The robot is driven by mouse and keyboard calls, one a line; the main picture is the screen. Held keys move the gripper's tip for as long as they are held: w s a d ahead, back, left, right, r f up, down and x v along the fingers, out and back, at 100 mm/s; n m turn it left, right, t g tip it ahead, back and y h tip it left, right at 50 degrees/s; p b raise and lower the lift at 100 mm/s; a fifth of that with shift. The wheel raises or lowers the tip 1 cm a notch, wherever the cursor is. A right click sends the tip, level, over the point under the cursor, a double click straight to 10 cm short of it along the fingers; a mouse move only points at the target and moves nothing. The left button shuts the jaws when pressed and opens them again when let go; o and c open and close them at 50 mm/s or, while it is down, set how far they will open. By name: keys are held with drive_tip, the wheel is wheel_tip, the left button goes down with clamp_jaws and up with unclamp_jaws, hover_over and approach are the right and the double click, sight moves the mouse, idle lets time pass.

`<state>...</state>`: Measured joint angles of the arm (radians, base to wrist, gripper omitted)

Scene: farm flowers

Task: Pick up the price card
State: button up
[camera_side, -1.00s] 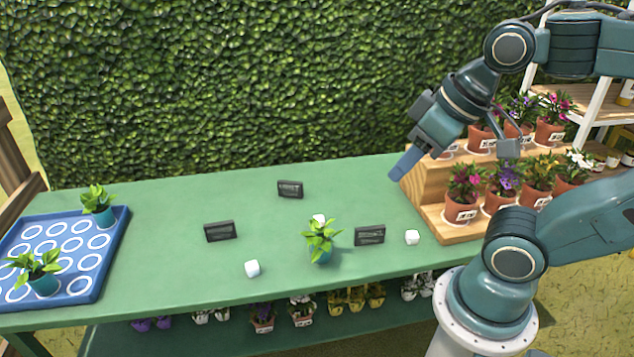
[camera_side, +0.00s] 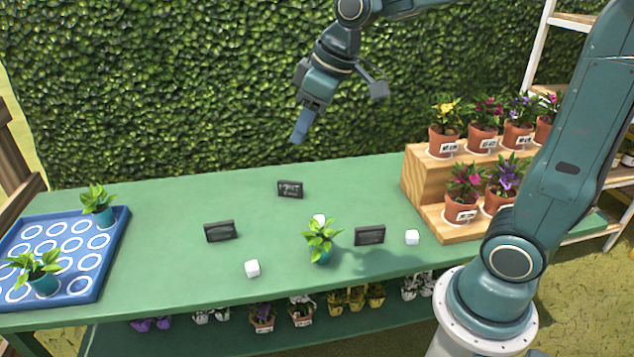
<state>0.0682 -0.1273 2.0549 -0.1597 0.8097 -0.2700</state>
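Which one the task means cannot be told from the frame. My gripper (camera_side: 338,117) hangs above the table's back edge, in front of the hedge, up and slightly right of the back card. Its two fingers are spread apart, with nothing between them. It touches no card.
A potted green plant (camera_side: 320,240) stands close left of the right card. A blue tray (camera_side: 112,253) with two plants is at left. A wooden stepped stand (camera_side: 420,180) with potted flowers is at right.

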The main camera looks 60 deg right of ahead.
drive_tip(key=w+f+n, duration=0.2)
drive_tip(key=w+f, duration=0.2)
drive_tip(key=w, duration=0.4)
drive_tip(key=n+g+y, duration=0.2)
drive_tip(key=n, duration=0.2)
hover_over(222, 222)
drive_tip(key=s+d, duration=0.3)
wheel_tip(222, 222, down, 21)
drive_tip(key=shift+x, duration=4.55)
drive_tip(key=shift+x, duration=2.55)
drive_tip(key=shift+w, duration=0.15)
drive_tip(key=shift+r, duration=0.1)
clamp_jaws()
